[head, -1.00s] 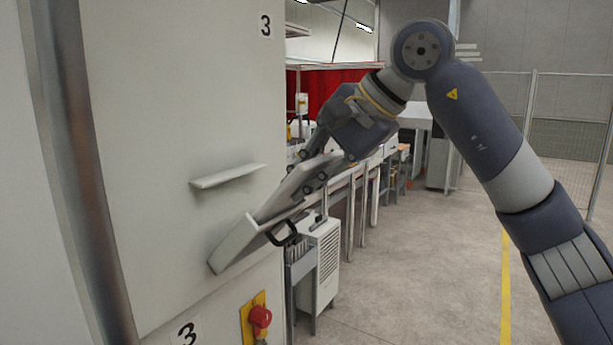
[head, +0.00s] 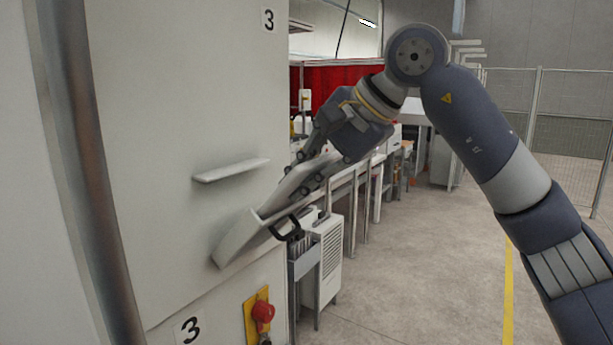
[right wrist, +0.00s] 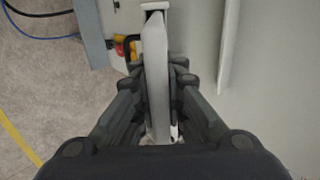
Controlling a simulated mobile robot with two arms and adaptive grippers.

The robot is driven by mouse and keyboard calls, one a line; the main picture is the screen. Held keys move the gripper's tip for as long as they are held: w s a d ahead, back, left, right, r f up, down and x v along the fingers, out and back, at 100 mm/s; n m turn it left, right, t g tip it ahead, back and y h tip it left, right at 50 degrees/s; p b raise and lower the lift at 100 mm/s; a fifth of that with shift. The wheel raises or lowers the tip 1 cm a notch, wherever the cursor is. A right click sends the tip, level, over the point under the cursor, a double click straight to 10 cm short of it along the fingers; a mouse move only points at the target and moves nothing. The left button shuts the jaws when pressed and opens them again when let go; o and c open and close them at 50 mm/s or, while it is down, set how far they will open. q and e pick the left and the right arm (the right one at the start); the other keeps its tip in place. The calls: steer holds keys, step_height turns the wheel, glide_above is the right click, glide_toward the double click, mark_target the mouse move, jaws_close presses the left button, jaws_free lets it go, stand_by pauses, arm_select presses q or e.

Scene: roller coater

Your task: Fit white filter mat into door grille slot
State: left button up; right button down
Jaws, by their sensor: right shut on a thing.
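The white filter mat (head: 291,189) is a thin pale slab, tilted, with its lower end at the slanted grille slot (head: 238,238) that juts from the pale cabinet door (head: 190,120). I cannot tell how deep the mat sits in the slot, as its lower end is hidden. My right gripper (head: 308,172) is shut on the upper part of the mat. In the right wrist view the mat (right wrist: 156,75) stands between both fingers, its far end close to the slot (right wrist: 166,7). My left gripper is out of view.
A white ledge (head: 231,170) sticks out of the door above the slot. A black handle (head: 287,231) is just right of the slot, and a red button on a yellow plate (head: 263,312) is below. Open floor (head: 420,270) lies to the right.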

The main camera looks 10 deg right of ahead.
mark_target(322, 161)
steer(key=shift+b+x, duration=0.6)
steer(key=shift+x, duration=3.15)
steer(key=c, duration=1.6)
jaws_free()
steer(key=shift+s+f, duration=0.1)
steer(key=shift+f, duration=0.05)
steer(key=shift+d, duration=0.1)
steer(key=shift+s+d+r, duration=0.15)
steer(key=shift+r, duration=0.3)
steer(key=v, duration=1)
steer(key=shift+s+d+r, duration=0.2)
steer(key=shift+s+r, duration=0.05)
steer(key=shift+r, duration=0.2)
steer(key=shift+d, duration=0.1)
